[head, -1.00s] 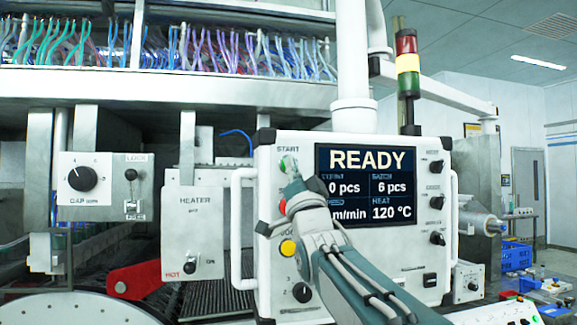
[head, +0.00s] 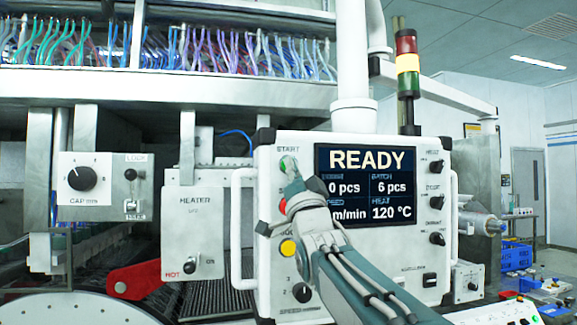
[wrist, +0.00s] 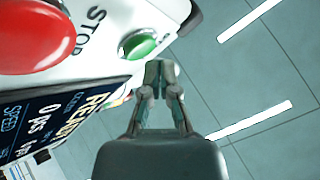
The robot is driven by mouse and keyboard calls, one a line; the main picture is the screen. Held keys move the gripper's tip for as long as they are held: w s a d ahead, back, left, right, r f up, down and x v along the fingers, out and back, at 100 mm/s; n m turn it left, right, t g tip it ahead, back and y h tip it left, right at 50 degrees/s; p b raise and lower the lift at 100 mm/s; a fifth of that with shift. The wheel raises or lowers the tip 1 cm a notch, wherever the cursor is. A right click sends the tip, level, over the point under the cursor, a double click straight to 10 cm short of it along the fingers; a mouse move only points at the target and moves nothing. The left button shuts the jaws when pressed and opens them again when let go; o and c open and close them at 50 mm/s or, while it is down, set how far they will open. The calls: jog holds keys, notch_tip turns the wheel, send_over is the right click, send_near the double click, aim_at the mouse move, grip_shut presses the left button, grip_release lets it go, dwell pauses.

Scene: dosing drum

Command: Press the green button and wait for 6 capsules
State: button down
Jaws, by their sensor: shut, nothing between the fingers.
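The green start button (head: 283,164) is at the upper left of the white control panel (head: 340,270), under the word START. It also shows in the wrist view (wrist: 140,45), round and green in a metal ring. My gripper (head: 290,166) is shut and empty, its tips at or just in front of the button; in the wrist view the fingertips (wrist: 158,72) are close below the button, and I cannot tell whether they touch it. The screen (head: 365,185) reads READY, 0 pcs, batch 6 pcs, 120 °C. No capsules are distinguishable.
A red stop button (wrist: 35,35) is beside the green one. A yellow button (head: 288,248) and knobs are lower on the panel. A white handle (head: 237,230) runs along its left side. The signal tower (head: 408,64) shows its yellow section bright.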

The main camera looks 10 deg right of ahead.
jog(key=shift+w+r, duration=0.1)
jog(key=shift+w, duration=0.25)
